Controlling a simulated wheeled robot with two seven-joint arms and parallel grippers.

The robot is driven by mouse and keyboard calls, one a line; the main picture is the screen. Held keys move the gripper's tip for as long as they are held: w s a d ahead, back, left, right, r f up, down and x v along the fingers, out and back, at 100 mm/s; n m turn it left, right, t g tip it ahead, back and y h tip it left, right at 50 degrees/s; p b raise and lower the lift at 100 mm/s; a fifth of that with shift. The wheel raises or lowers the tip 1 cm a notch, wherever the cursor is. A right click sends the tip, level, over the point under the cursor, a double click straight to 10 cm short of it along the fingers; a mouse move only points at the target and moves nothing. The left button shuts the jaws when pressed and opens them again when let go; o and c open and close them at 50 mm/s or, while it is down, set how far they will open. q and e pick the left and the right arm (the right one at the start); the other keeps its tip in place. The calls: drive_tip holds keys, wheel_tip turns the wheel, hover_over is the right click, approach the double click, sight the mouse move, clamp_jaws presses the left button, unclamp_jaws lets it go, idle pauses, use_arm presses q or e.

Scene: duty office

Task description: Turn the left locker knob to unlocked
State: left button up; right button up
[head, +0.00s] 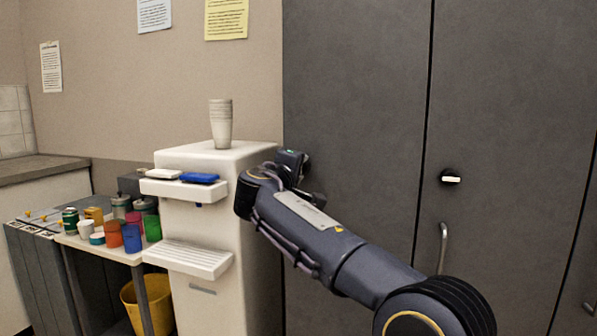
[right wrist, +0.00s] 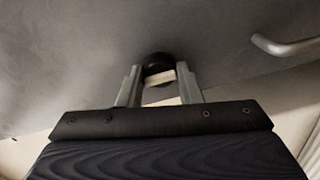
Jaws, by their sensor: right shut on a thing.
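The left locker door (head: 352,110) is a tall dark grey panel, and it looks shut. Its knob (right wrist: 158,60) shows in the right wrist view as a round black base with a pale bar in front. My right gripper (right wrist: 159,78) is shut on this knob, one finger on each side. The bar runs roughly from finger to finger, slightly tilted. In the head view my right arm reaches across the left door, its gripper (head: 301,175) near the door's left edge, and the knob is hidden. My left gripper is not in view.
Another knob (head: 450,178), black with a white bar, is on the door to the right. A curved metal handle (right wrist: 288,46) shows beside the knob in the wrist view. A white dispenser (head: 258,235) with a cup stack (head: 220,122) stands close left of my right gripper.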

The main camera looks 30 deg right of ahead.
drive_tip(key=o, duration=1)
drive_tip(key=shift+c, duration=0.2)
drive_tip(key=v, duration=0.8)
drive_tip(key=shift+w, duration=0.1)
